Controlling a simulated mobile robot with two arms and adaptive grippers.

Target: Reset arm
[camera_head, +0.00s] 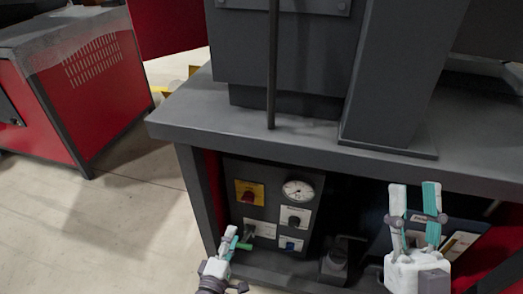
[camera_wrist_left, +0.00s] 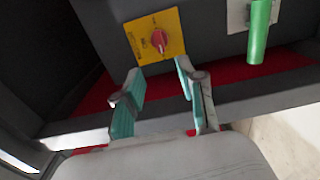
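My left gripper (camera_head: 232,242) is low in front of the control panel (camera_head: 273,208) in the head view. In the left wrist view its two teal-padded fingers (camera_wrist_left: 158,82) are apart with nothing between them. A yellow plate with a red rotary knob (camera_wrist_left: 158,38) lies beyond the fingertips, and it also shows in the head view (camera_head: 249,193). A green handle (camera_wrist_left: 260,28) is to the right of the fingers, apart from them. My right gripper (camera_head: 414,203) points up at the lower right of the head view, its fingers apart and empty.
A red cabinet (camera_head: 90,90) stands at left. The floor (camera_head: 120,215) between is clear.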

